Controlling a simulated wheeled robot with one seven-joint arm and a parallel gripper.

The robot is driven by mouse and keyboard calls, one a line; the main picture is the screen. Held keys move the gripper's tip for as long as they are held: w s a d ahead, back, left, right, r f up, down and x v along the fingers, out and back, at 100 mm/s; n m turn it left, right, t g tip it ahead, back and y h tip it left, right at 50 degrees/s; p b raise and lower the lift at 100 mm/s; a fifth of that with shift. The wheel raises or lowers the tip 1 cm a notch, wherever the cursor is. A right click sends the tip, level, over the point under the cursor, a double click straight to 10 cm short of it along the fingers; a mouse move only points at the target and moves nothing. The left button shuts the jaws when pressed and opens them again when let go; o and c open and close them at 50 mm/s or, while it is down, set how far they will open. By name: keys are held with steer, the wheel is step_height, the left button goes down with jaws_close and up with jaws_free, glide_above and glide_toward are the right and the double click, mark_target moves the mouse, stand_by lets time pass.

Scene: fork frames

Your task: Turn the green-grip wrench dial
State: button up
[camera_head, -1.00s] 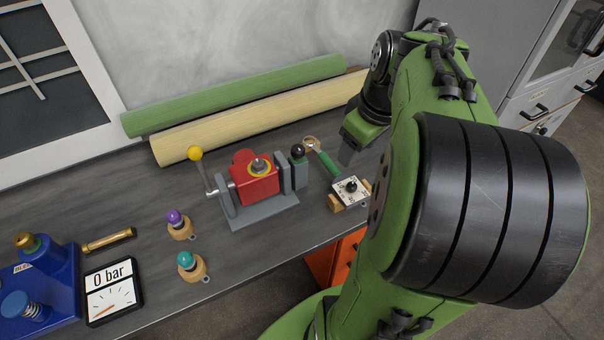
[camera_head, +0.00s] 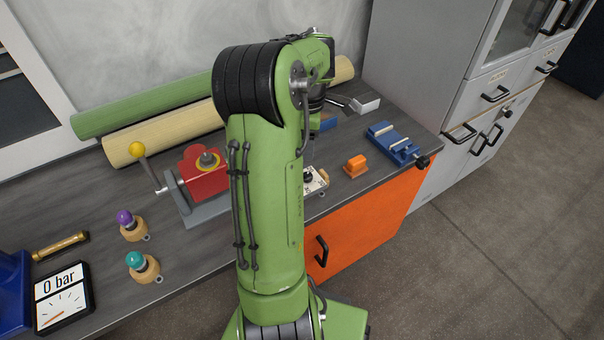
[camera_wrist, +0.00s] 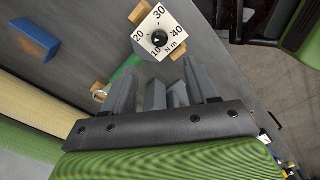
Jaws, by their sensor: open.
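The wrench dial is a white square plate (camera_wrist: 172,24) marked 10 to 40 N m with a black knob (camera_wrist: 159,39), seen at the top of the wrist view. The plate shows partly in the head view (camera_head: 318,182), right of my arm. The wrench's green grip (camera_wrist: 126,70) runs down-left from the dial toward its ring end (camera_wrist: 101,94), partly behind my left finger. My gripper (camera_wrist: 160,66) is open and empty. Its grey fingers point toward the dial, which lies beyond the tips. In the head view my arm hides most of the wrench.
A red and grey machine (camera_head: 205,180) with a yellow-knobbed lever stands left of my arm. An orange block (camera_head: 355,166) and a blue vise (camera_head: 393,141) are to the right. Green (camera_head: 140,105) and cream (camera_head: 150,135) rolls lie behind. A blue block (camera_wrist: 38,38) shows in the wrist view.

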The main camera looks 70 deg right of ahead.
mark_target(307, 174)
step_height(307, 174, down, 12)
steer(key=b, duration=0.3)
steer(key=shift+r, duration=0.15)
steer(key=shift+c, duration=0.3)
steer(key=c, duration=1)
steer(key=shift+m, duration=0.3)
